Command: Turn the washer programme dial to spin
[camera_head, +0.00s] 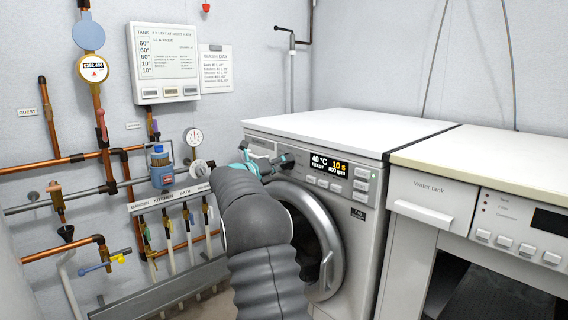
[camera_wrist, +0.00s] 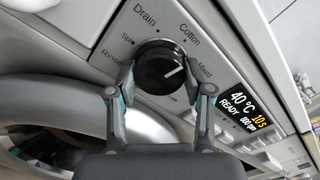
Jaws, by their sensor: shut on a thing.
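The washer (camera_head: 367,215) is white, with a round door at the front and a control panel along its top. Its programme dial (camera_wrist: 158,66) is a black knob in the wrist view. The dial's white pointer line points right, toward the "Mixed" label. "Drain" and "Cotton" are printed above it, and "Spin" and "Rinse" to its left, with "Spin" partly cut off by the knob. My gripper (camera_wrist: 160,74) is shut on the dial, one finger on each side. In the head view my gripper (camera_head: 263,162) is at the panel's left part and hides the dial.
The washer display (camera_head: 329,164) reads 40 °C, READY, 10 s, 800 rpm. A second machine (camera_head: 433,202) with a "Water tank" drawer stands to the right. Copper pipes, valves and a blue bottle (camera_head: 162,168) line the wall on the left, close to my arm.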

